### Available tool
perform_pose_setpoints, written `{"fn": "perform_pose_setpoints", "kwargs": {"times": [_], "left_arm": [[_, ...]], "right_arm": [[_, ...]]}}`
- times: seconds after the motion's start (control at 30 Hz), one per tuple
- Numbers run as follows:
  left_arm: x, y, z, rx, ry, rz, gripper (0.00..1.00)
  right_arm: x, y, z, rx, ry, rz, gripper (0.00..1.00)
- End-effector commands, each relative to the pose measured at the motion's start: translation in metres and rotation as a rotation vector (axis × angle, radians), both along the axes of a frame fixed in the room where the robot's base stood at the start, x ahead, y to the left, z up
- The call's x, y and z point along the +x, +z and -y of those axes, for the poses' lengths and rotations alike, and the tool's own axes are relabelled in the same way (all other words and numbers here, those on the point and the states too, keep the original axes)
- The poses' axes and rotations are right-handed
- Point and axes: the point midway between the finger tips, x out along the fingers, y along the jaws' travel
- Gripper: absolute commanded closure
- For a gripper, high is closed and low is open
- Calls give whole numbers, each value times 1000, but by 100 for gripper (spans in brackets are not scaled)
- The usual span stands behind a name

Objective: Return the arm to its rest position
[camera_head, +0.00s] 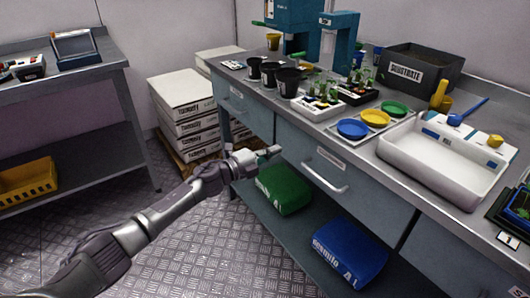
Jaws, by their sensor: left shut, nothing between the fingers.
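My left arm reaches in from the lower left of the head view. Its gripper (268,153) is at the front of the workbench (310,150), below the top's edge and in front of the drawer fronts. The gripper is small in the picture; it looks shut and holds nothing. I cannot tell whether it touches the bench front. My right arm and gripper are not in view.
The bench top holds black pots (289,82), coloured plates (375,117), a white tray (440,160) and a dark substrate box (420,74). Drawer handles (325,179) stick out. Green (285,188) and blue (347,250) bags lie on the lower shelf. Stacked boxes (185,105) stand behind.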

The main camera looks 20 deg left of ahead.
Motion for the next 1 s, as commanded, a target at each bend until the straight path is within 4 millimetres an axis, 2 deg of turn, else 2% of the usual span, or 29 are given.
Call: {"fn": "perform_pose_setpoints", "kwargs": {"times": [0.1, 0.3, 0.47, 0.67, 0.77, 0.83, 0.93, 1.0], "left_arm": [[-24, -2, -19, 4, 0, -5, 100], [-55, -2, -43, 4, -1, -4, 100], [-68, -3, -53, 4, -1, -5, 100], [-73, -6, -56, -6, 5, -11, 100], [-76, -29, -53, -77, 71, -77, 100], [-82, -63, -53, -176, 171, -174, 100], [-103, -127, -57, -333, 358, -364, 100], [-127, -174, -61, -430, 495, -506, 100]], "right_arm": [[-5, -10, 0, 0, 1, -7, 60], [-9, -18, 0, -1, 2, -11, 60], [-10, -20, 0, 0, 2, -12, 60], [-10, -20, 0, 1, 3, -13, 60], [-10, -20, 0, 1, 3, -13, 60], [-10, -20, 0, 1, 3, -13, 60], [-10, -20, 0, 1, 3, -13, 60], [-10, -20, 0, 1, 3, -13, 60]]}}
